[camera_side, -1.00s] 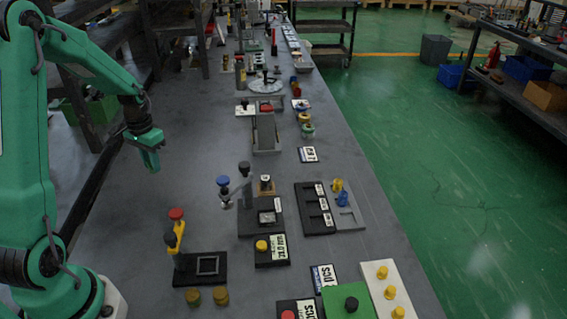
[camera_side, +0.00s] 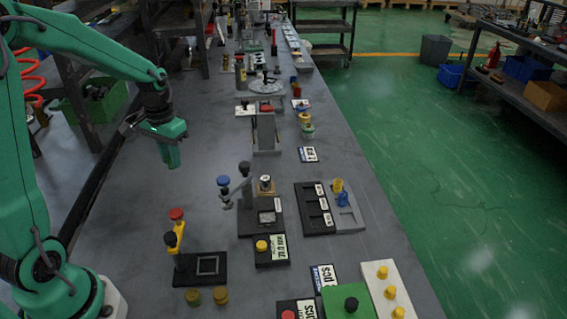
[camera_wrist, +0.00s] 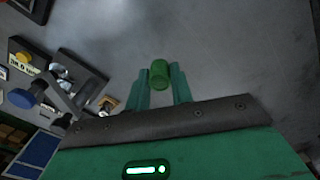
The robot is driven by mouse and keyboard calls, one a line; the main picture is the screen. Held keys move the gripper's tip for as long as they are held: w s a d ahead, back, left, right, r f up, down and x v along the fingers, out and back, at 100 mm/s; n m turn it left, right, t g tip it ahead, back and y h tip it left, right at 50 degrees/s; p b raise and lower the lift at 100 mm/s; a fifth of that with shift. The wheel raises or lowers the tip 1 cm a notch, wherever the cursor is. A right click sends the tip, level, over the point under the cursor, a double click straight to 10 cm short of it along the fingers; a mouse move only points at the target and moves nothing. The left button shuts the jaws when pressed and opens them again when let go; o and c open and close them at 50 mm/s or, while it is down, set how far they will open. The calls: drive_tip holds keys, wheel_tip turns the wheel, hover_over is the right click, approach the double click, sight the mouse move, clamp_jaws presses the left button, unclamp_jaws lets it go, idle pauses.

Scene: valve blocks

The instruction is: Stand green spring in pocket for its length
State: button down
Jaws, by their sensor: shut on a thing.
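My gripper (camera_side: 173,162) hangs above the left part of the grey bench, well left of the trays. In the wrist view its fingers are shut on the green spring (camera_wrist: 159,74), a short green cylinder at the fingertips. In the side view I cannot make the spring out against the green fingers. A black tray (camera_side: 301,198) with several labelled pockets lies right of the bench's middle. A grey tray (camera_side: 353,221) adjoins it on the right, with a yellow piece (camera_side: 338,185) and a blue piece (camera_side: 343,199) on it. Pocket depths cannot be told.
A fixture with a blue knob (camera_side: 223,181) stands between my gripper and the trays. A fixture with a red knob (camera_side: 177,214) is nearer the camera. A yellow-button box (camera_side: 262,246) lies below the black tray. The bench under my gripper is clear.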

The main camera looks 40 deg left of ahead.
idle(0.4)
wheel_tip(320, 180, up, 6)
drive_tip(key=shift+f, duration=0.1)
drive_tip(key=w+d, duration=0.6)
drive_tip(key=d, duration=0.7)
drive_tip(key=w+d, duration=0.6)
drive_tip(key=d, duration=0.6)
drive_tip(key=s+d, duration=0.1)
drive_tip(key=d, duration=1.2)
wheel_tip(320, 180, down, 5)
drive_tip(key=w+a+f, duration=0.2)
drive_tip(key=w, duration=0.1)
drive_tip(key=w+a+f, duration=0.2)
drive_tip(key=a, duration=0.1)
drive_tip(key=w+a+f, duration=0.2)
drive_tip(key=w+f, duration=0.1)
drive_tip(key=shift+w+a, duration=0.3)
drive_tip(key=shift+a, duration=0.1)
